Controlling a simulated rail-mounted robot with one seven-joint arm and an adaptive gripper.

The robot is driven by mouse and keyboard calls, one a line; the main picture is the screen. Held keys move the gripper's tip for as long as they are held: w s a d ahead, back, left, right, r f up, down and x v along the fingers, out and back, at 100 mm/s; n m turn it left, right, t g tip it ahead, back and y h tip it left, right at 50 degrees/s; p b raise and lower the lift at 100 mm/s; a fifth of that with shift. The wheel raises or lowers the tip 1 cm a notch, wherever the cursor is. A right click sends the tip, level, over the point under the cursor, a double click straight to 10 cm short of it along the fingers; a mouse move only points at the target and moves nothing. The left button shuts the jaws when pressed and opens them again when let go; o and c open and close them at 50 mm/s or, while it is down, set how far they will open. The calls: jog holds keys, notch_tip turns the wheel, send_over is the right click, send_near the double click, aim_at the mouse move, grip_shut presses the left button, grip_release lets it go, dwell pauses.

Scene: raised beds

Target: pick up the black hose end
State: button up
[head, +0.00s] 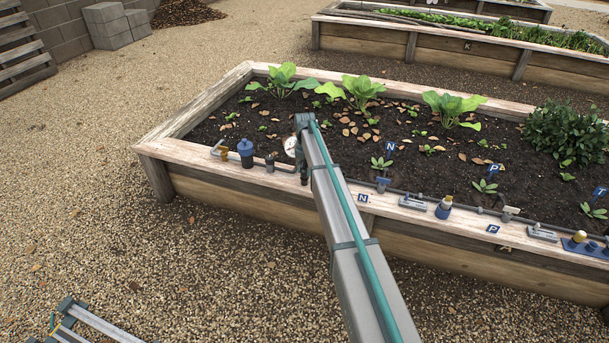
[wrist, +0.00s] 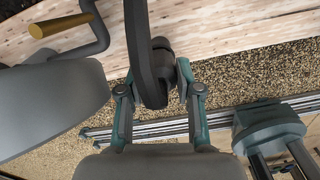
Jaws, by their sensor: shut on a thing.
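The black hose end (wrist: 164,72) shows in the middle of the wrist view, a dark curved piece with a rounded end. My gripper (wrist: 158,96) has its two teal fingers on either side of it and is shut on it, close to the pale wooden rim. In the head view my arm reaches to the bed's front rim. There the fingers and the held piece are small and mostly hidden by my arm, so the grip is hard to make out.
The raised bed (head: 205,172) holds leafy plants and dark soil. Along its front rim stand a white-faced gauge (head: 290,146), a blue fitting (head: 245,151) and a black fitting (head: 270,162). A brass-coloured handle (wrist: 61,26) is close at upper left. Open gravel (head: 150,245) lies in front.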

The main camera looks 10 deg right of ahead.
grip_shut()
jog(key=shift+r, duration=0.1)
jog(key=shift+r, duration=0.2)
jog(key=r, duration=0.2)
jog(key=r+p, duration=0.1)
jog(key=shift+s+d+r, duration=0.15)
jog(key=shift+s+r, duration=0.1)
jog(key=shift+s, duration=0.05)
jog(key=s+d+r+p, duration=0.5)
jog(key=s+d+r, duration=0.1)
jog(key=s+r, duration=0.5)
jog(key=shift+s+r, duration=0.4)
jog(key=shift+r, duration=0.35)
